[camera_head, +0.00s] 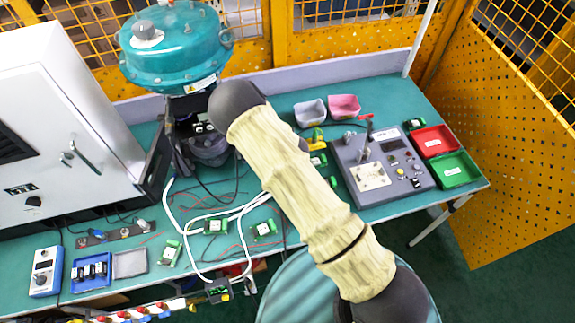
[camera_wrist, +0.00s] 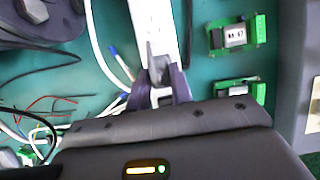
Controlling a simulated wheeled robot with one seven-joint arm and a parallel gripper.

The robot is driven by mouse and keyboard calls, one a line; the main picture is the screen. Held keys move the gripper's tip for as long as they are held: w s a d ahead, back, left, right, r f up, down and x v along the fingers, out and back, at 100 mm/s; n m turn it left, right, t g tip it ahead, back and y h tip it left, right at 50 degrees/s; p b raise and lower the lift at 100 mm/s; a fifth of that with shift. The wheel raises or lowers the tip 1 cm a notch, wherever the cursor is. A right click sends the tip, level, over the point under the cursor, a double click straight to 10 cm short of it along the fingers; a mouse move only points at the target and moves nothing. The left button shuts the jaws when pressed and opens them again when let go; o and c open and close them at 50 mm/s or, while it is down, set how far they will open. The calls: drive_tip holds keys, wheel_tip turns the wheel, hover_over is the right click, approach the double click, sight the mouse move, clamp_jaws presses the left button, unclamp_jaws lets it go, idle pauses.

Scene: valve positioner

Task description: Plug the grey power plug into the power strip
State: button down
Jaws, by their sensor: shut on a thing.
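In the wrist view, my gripper (camera_wrist: 161,88) is at the middle, its two dark fingers shut on a small grey piece, which looks like the grey power plug (camera_wrist: 156,66). The fingers hide much of the plug. A long white bar, which looks like the power strip (camera_wrist: 153,22), runs from the top edge down to the fingers. The plug overlaps the strip in this view; I cannot tell whether it touches it or sits in a socket. In the head view my arm covers my gripper, the plug and the strip.
White cables (camera_head: 205,213) and thin red wires lie left of my arm. Green circuit boards (camera_wrist: 235,36) lie right of the strip. A grey control box (camera_head: 380,165), a red bin (camera_head: 435,139) and a green bin (camera_head: 456,170) stand at right. A teal valve actuator (camera_head: 175,45) stands behind.

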drive_tip(key=shift+f+b, duration=0.35)
drive_tip(key=shift+f, duration=0.05)
idle(0.4)
drive_tip(key=shift+s+f, duration=0.1)
idle(1.1)
drive_tip(key=c, duration=0.8)
unclamp_jaws()
drive_tip(key=shift+c, duration=0.2)
drive_tip(key=p+v, duration=0.3)
drive_tip(key=v, duration=0.4)
idle(0.6)
